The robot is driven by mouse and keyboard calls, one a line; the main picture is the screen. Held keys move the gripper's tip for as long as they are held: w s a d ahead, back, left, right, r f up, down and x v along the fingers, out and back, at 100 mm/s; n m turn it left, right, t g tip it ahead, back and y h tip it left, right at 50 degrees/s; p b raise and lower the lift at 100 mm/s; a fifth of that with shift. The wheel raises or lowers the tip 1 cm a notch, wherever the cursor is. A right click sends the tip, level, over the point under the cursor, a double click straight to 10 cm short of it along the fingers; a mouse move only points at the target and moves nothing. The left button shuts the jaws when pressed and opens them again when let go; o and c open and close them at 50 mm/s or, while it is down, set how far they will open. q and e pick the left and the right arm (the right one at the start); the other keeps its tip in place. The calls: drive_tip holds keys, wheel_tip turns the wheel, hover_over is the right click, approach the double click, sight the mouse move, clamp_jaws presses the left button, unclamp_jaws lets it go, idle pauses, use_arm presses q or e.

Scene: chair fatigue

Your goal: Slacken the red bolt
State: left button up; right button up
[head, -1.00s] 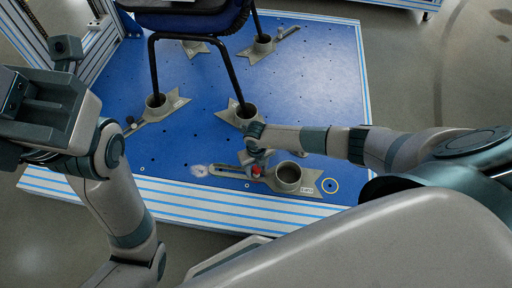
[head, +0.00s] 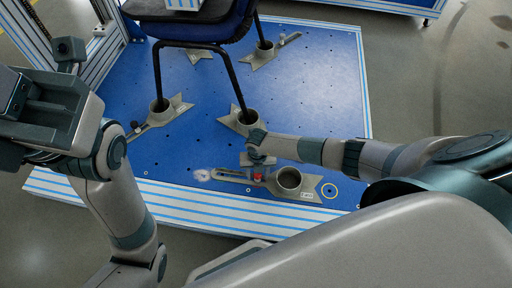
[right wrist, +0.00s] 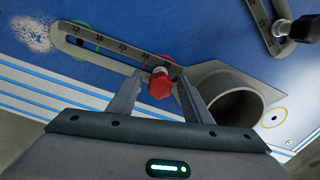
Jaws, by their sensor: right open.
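The red bolt (head: 258,177) stands at the slot of a grey slotted clamp plate (head: 308,186) near the front of the blue platform. In the wrist view my right gripper (right wrist: 158,92) is open, with one finger on each side of the bolt head and visible gaps. I cannot tell how far the fingertips are above the plate.
A round grey cup (right wrist: 235,98) on the clamp plate stands close to the right finger. Chair legs (head: 158,75) stand in similar clamps farther back. A metal frame (head: 98,40) rises at the left. The blue platform (head: 315,90) is open at the right.

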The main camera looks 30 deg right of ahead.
drive_tip(key=shift+m, duration=0.4)
drive_tip(key=shift+r+m+p, duration=0.15)
drive_tip(key=shift+m+p, duration=0.8)
drive_tip(key=shift+m, duration=0.25)
drive_tip(key=shift+m+p, duration=0.3)
drive_tip(key=shift+m, duration=0.5)
drive_tip(key=c, duration=0.6)
drive_tip(key=shift+n, duration=0.7)
drive_tip(key=shift+c, duration=0.2)
